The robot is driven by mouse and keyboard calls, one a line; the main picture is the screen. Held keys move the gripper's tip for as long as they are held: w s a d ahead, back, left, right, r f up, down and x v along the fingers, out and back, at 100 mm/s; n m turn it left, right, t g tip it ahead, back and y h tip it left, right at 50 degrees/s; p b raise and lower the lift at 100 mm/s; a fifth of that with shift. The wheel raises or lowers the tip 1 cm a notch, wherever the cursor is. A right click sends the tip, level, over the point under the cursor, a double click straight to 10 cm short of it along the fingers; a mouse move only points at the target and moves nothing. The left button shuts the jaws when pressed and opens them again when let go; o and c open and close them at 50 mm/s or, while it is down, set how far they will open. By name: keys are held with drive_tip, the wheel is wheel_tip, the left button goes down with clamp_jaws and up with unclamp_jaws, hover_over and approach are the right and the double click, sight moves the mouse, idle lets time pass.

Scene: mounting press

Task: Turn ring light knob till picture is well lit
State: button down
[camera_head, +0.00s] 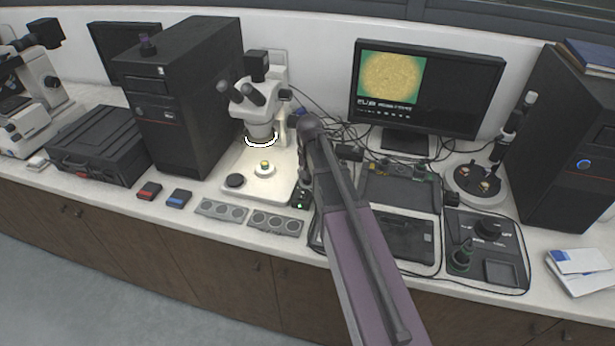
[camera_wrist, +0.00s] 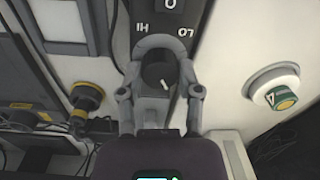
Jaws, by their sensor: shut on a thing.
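In the wrist view my gripper (camera_wrist: 161,62) is shut on a dark round knob (camera_wrist: 158,74), with one finger on each side. A short white pointer line shows on the knob. The panel (camera_wrist: 160,20) behind it carries the marks HI, LO and 0. In the head view the ring light (camera_head: 262,141) glows white under the microscope (camera_head: 252,105). The monitor (camera_head: 428,88) shows a bright yellow, grainy disc (camera_head: 391,76) on green, with text below. A small dark box (camera_head: 302,195) with a green light stands beside my arm, which hides my gripper there.
Grey trays (camera_head: 276,223) lie in front. A tall black computer (camera_head: 178,95) stands left. A dark control pad (camera_head: 487,245) and cables lie to the right of my arm.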

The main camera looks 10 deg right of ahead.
idle(0.4)
drive_tip(key=shift+c, duration=1.4)
unclamp_jaws()
drive_tip(key=shift+m, duration=0.5)
